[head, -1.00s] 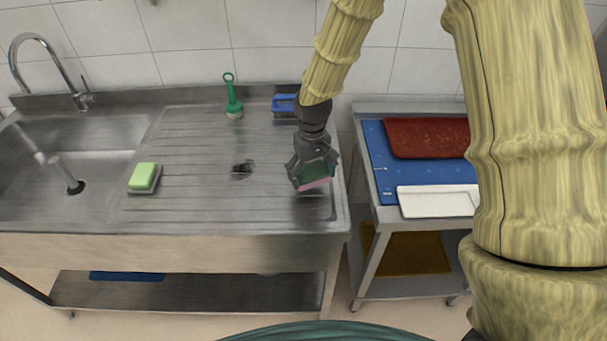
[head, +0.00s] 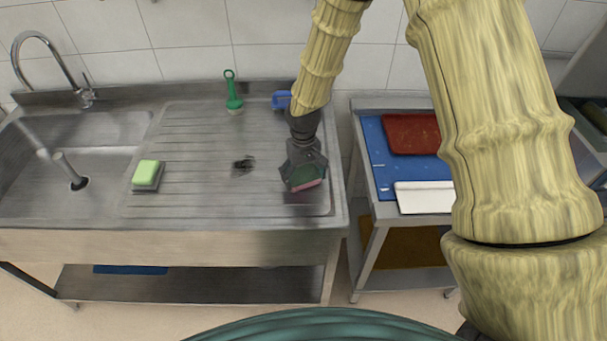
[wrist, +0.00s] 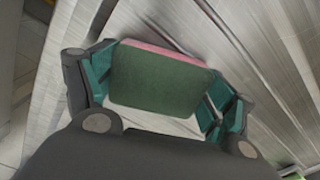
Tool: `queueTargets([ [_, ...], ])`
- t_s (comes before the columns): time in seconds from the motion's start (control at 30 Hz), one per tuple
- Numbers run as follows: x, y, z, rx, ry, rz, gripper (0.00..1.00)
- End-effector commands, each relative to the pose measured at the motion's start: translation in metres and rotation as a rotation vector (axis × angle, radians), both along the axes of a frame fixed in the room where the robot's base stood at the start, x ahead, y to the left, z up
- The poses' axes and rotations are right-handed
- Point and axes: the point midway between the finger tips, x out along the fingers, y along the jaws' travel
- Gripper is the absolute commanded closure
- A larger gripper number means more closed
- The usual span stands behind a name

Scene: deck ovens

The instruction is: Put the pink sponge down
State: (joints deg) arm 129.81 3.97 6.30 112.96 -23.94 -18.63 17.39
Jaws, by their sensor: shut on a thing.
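The pink sponge (head: 307,186) has a dark green face, which fills the middle of the wrist view (wrist: 160,83) with a strip of pink along its far edge. My gripper (head: 304,178) is shut on it, with a teal finger pad on either side. It holds the sponge over the right end of the ribbed steel drainboard (head: 205,200). A dark shadow lies on the steel just below the sponge. I cannot tell whether the sponge touches the steel.
A green sponge (head: 147,172) lies left, near the sink basin (head: 85,160). A green-handled brush (head: 233,95), a blue item (head: 281,100) and a dark patch (head: 243,166) are also on the drainboard. A side table (head: 385,208) with boards stands right. Steel around my gripper is clear.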

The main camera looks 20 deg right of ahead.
Motion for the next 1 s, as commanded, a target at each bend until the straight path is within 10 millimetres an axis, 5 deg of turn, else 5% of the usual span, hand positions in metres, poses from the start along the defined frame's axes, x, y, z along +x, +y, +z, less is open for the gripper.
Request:
queueTargets([
  [0.17,0.000,0.000,-0.004,0.000,0.001,0.000,0.39],
  [0.2,0.000,0.000,-0.003,0.000,0.000,0.000,0.13],
  [0.3,0.000,0.000,-0.003,0.000,0.000,0.000,0.00],
  [0.77,0.000,0.000,0.002,0.000,-0.001,0.000,0.00],
  [1.0,0.001,0.000,0.022,0.001,-0.003,-0.001,0.00],
])
